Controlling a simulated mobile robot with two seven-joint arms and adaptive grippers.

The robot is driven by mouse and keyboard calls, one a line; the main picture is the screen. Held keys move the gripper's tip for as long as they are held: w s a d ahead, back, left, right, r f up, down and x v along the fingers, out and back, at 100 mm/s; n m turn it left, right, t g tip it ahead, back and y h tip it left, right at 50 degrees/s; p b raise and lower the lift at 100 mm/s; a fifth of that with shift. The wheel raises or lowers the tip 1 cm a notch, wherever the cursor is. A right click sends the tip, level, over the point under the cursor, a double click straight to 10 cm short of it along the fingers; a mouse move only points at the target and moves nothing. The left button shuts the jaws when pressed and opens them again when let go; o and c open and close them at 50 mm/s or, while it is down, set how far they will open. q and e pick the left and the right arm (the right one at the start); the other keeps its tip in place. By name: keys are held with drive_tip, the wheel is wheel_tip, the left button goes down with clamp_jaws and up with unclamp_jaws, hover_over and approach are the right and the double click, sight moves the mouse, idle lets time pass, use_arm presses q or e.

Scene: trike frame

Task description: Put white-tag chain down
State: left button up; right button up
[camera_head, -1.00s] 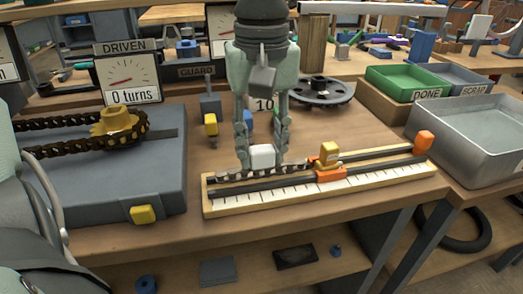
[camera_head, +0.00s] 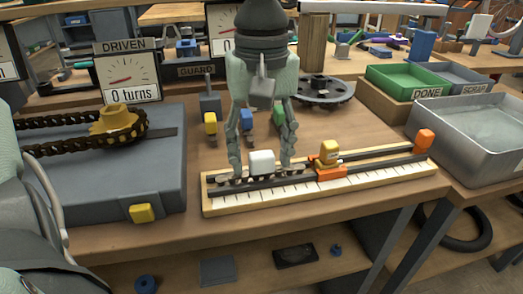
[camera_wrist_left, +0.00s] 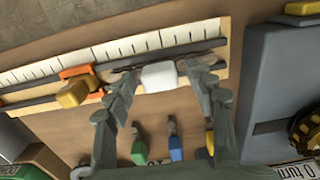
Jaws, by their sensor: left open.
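The white tag (camera_head: 262,162) sits upright on a dark chain (camera_head: 236,179) that lies along the slot of the wooden measuring board (camera_head: 300,191). The tag also shows in the left wrist view (camera_wrist_left: 159,76). My left gripper (camera_head: 261,170) is open, with its fingers apart on either side of the tag. In the left wrist view the fingers (camera_wrist_left: 160,80) stand clear of the tag on both sides. An orange slider (camera_head: 331,174) with a yellow block (camera_head: 329,152) stands to the right of the tag on the board. My right gripper is not in view.
An orange end block (camera_head: 425,140) stands at the board's right end. A grey case (camera_head: 95,185) with a yellow sprocket (camera_head: 115,120) and chain is at left. A metal bin (camera_head: 480,130) and green tray (camera_head: 405,80) are at right. A dark chainring (camera_head: 318,92) lies behind.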

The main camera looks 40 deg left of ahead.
sight(262, 154)
use_arm(q)
drive_tip(key=shift+r, duration=0.1)
wheel_tip(262, 154, up, 2)
drive_tip(key=shift+w+p, duration=0.1)
drive_tip(key=shift+p, duration=0.2)
wheel_tip(262, 154, up, 10)
drive_tip(key=shift+p, duration=0.35)
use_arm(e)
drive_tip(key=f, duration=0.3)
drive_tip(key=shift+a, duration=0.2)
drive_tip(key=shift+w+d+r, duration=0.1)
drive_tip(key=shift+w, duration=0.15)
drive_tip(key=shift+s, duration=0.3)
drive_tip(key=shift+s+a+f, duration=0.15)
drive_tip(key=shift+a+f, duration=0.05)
